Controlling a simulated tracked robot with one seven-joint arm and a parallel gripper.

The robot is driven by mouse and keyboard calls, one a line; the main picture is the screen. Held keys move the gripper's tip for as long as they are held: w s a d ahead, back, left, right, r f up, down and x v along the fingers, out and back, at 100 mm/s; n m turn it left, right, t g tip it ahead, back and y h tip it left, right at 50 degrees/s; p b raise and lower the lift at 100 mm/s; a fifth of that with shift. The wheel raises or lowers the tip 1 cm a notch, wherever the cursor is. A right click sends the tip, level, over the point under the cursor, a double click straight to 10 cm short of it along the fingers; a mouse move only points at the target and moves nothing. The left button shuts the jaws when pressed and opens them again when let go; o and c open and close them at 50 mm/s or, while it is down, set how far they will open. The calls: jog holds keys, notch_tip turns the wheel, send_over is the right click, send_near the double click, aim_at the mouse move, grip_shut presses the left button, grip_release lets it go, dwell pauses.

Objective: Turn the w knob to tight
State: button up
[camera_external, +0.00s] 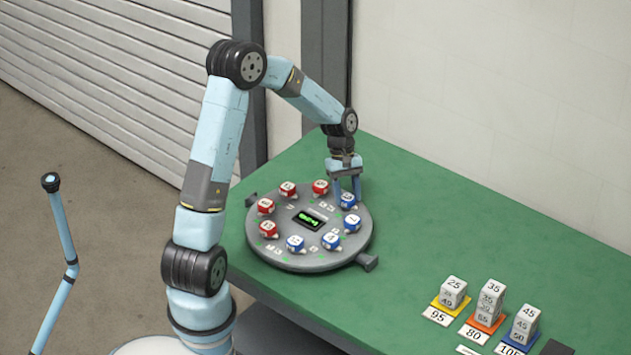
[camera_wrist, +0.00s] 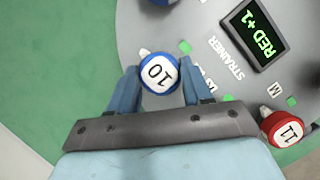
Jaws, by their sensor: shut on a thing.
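A round grey dial plate (camera_external: 285,258) on the green bench carries a ring of red and blue knobs. My gripper (camera_external: 346,190) reaches down from above onto a blue knob (camera_external: 347,201) at its far right side. In the wrist view my gripper (camera_wrist: 158,72) has its two blue fingers on either side of this blue knob (camera_wrist: 158,73), which is marked 10, and is shut on it. Its white pointer aims to the upper left. A red knob (camera_wrist: 282,129) marked 11 sits to the right, with a letter that looks like W or M (camera_wrist: 275,89) beside it.
A display (camera_wrist: 256,32) in the plate's middle reads RED +1. Green marks and partly hidden lettering, including STRAINER, lie between knobs. Stacked numbered blocks (camera_external: 490,300) stand at the bench's near right. The bench's far right is clear.

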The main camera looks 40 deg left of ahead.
jog(key=shift+w+d+m, duration=0.1)
jog(key=shift+m, duration=0.3)
jog(key=shift+c, duration=0.3)
jog(key=m+g+y, duration=0.1)
jog(key=m, duration=0.2)
jog(key=shift+d+m, duration=0.1)
jog(key=shift+m, duration=0.3)
jog(key=m+y, duration=0.1)
jog(key=m, duration=0.1)
jog(key=m+y, duration=0.1)
jog(key=m, duration=0.1)
jog(key=shift+w+d+m+g, duration=0.1)
jog(key=shift+w+m+g, duration=0.05)
jog(key=shift+m+g, duration=0.2)
jog(key=m+y, duration=0.1)
jog(key=m, duration=0.3)
jog(key=shift+d+r+y, duration=0.1)
jog(key=shift+y, duration=0.3)
jog(key=m+y, duration=0.1)
jog(key=m, duration=0.3)
jog(key=shift+d, duration=0.1)
jog(key=shift+m+y, duration=0.3)
jog(key=shift+m, duration=0.15)
jog(key=o, duration=1)
jog(key=shift+o, duration=0.2)
